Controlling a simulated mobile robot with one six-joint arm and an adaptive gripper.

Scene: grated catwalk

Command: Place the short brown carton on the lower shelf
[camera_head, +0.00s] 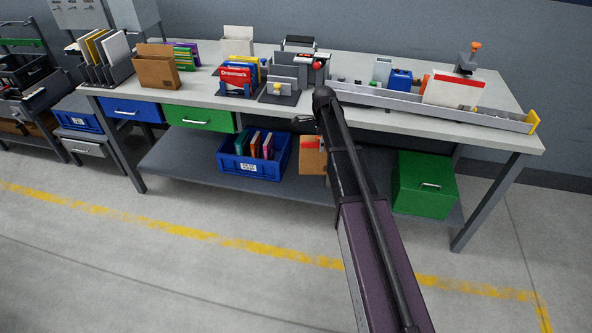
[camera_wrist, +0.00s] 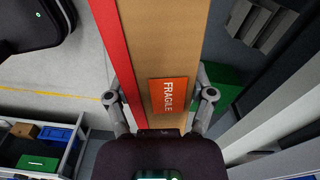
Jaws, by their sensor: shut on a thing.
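The short brown carton (camera_head: 312,156) shows in the head view just left of my arm, below the tabletop edge and over the middle of the lower shelf (camera_head: 190,163). In the wrist view the carton (camera_wrist: 170,40) lies between both fingers of my gripper (camera_wrist: 165,90), which is shut on it. It has an orange FRAGILE label facing the camera and a red strip along its left side. In the head view my arm hides part of the carton and most of my gripper. I cannot tell whether the carton touches the shelf.
A blue crate (camera_head: 235,167) with several books stands on the lower shelf left of the carton. A green box (camera_head: 424,184) stands at its right end. The workbench top (camera_head: 205,98) above is crowded with holders and a long grey tray (camera_head: 430,107). Bare shelf shows left of the crate.

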